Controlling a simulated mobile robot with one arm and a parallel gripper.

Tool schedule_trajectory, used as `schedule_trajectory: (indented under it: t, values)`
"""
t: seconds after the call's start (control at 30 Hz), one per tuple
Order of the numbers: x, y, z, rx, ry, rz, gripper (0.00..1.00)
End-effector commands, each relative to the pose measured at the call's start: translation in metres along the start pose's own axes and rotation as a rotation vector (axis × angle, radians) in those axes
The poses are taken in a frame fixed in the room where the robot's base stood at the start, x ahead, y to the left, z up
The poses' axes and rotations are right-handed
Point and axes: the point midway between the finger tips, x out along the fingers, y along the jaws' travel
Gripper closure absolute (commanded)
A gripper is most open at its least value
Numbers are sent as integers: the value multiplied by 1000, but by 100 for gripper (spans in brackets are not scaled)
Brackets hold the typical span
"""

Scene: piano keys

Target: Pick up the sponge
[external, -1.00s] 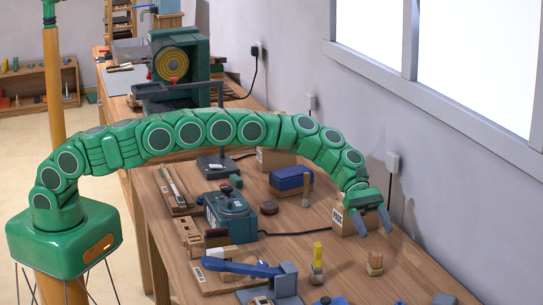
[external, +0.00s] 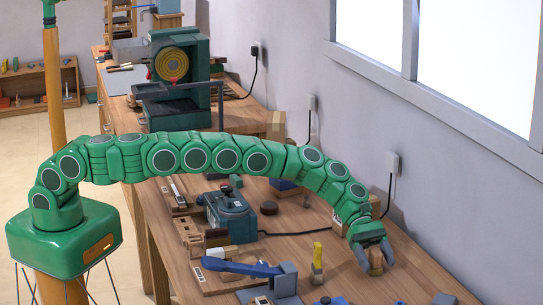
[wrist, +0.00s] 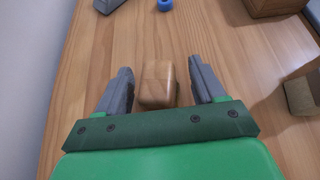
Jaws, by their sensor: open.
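A small tan-brown block (external: 376,264), which I take to be the sponge though its texture is not clear, stands on the wooden bench near the wall side. In the wrist view the block (wrist: 158,84) lies between the two grey fingers. My gripper (external: 375,257) is open and pointed down over it, one finger on each side.
A yellow-topped brush-like tool (external: 317,258) stands to the left of the block. A blue-handled tool (external: 240,267) and a dark teal machine (external: 232,213) are further left. A brown box (wrist: 302,92) is at the right in the wrist view. Bench around the block is clear.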

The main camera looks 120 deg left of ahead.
Motion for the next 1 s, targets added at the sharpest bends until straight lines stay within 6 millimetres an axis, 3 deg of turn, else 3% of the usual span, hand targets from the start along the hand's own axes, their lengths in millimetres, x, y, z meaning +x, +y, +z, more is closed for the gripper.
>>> schedule_trajectory:
  t: [0.37, 0.77, 1.0]
  values:
    - [10, 1, 2, 2, -2, 3, 31]
    - [10, 1, 1, 2, -1, 2, 93]
    - [10, 1, 2, 2, -1, 2, 94]
